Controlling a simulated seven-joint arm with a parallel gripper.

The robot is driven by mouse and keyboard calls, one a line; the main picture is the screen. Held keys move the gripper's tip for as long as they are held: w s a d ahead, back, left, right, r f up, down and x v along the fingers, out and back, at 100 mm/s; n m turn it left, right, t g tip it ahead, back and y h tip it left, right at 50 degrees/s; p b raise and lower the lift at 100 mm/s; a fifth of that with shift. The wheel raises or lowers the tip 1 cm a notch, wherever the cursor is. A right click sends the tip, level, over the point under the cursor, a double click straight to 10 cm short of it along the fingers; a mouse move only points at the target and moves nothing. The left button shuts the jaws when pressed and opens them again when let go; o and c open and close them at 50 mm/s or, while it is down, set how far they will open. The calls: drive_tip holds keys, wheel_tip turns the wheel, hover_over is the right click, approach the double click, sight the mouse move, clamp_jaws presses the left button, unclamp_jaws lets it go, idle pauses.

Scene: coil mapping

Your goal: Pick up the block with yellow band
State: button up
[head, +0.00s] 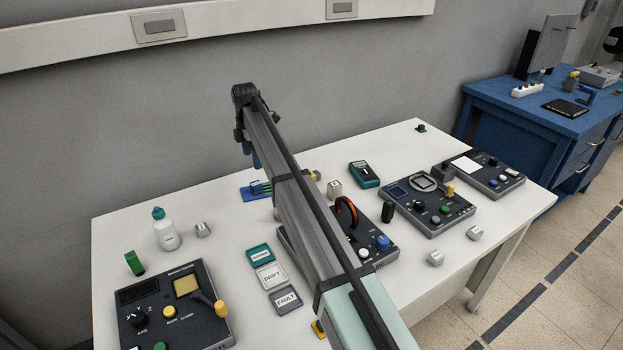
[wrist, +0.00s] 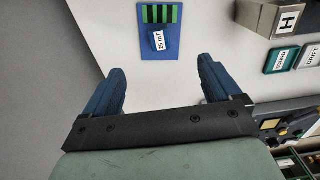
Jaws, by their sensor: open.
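I cannot make out with certainty a block with a yellow band in either view. Several small pale blocks lie on the white table, among them a left block (head: 203,229), a front block (head: 435,258) and a right block (head: 475,233); their bands are too small to read. Another pale block (head: 334,188) stands just right of my arm, near a yellowish piece (head: 316,175). My gripper (wrist: 161,72) is open and empty, its blue fingers apart above the table's back edge. A blue plate with green bars (wrist: 146,47) and a labelled blue piece (wrist: 158,40) lie beyond the fingertips.
My arm crosses the table and partly hides a dark control panel (head: 380,245). Other panels stand left (head: 140,312) and right (head: 440,215). A grey wall (head: 150,130) rises behind.

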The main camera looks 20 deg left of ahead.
drive_tip(key=shift+o, duration=0.5)
drive_tip(key=m+t+y, duration=0.2)
drive_tip(key=m, duration=0.7)
approach(312, 174)
drive_tip(key=s+d+r, duration=0.3)
drive_tip(key=s+d, duration=0.1)
drive_tip(key=w+a+f+m, duration=0.1)
drive_tip(key=f+m, duration=0.1)
drive_tip(key=f, duration=0.2)
drive_tip(key=w+a+f+m+y, duration=0.1)
drive_tip(key=w+a+f+m, duration=0.1)
drive_tip(key=f+m, duration=0.1)
drive_tip(key=w+a+f+m+t, duration=0.1)
drive_tip(key=w+a+f+m, duration=0.1)
drive_tip(key=f, duration=0.3)
drive_tip(key=shift+w+a+m, duration=0.1)
drive_tip(key=shift+a+m, duration=0.1)
drive_tip(key=shift+m, duration=0.4)
